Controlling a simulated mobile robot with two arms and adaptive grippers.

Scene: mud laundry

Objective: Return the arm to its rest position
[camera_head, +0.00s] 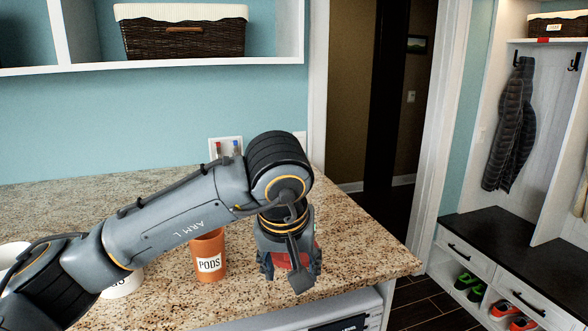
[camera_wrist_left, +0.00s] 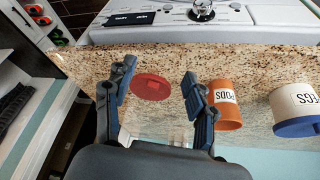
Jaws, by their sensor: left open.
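My left arm (camera_head: 190,215) reaches in from the left over the granite counter, with its gripper (camera_head: 291,277) pointing down near the counter's right end. In the left wrist view the two fingers of the gripper (camera_wrist_left: 157,88) are apart, with nothing held between them. A flat red disc (camera_wrist_left: 152,88) lies on the counter below and between the fingers. Red also shows behind the fingers in the head view. I cannot tell the exact gap between fingertips and counter. My right gripper is in neither view.
An orange cup labelled PODS (camera_head: 209,256) stands on the counter (camera_head: 372,245) just left of the gripper. A white container (camera_head: 124,286) is partly hidden by my arm. A wicker basket (camera_head: 183,36) sits on the shelf above. A bench (camera_head: 515,262) is at the right.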

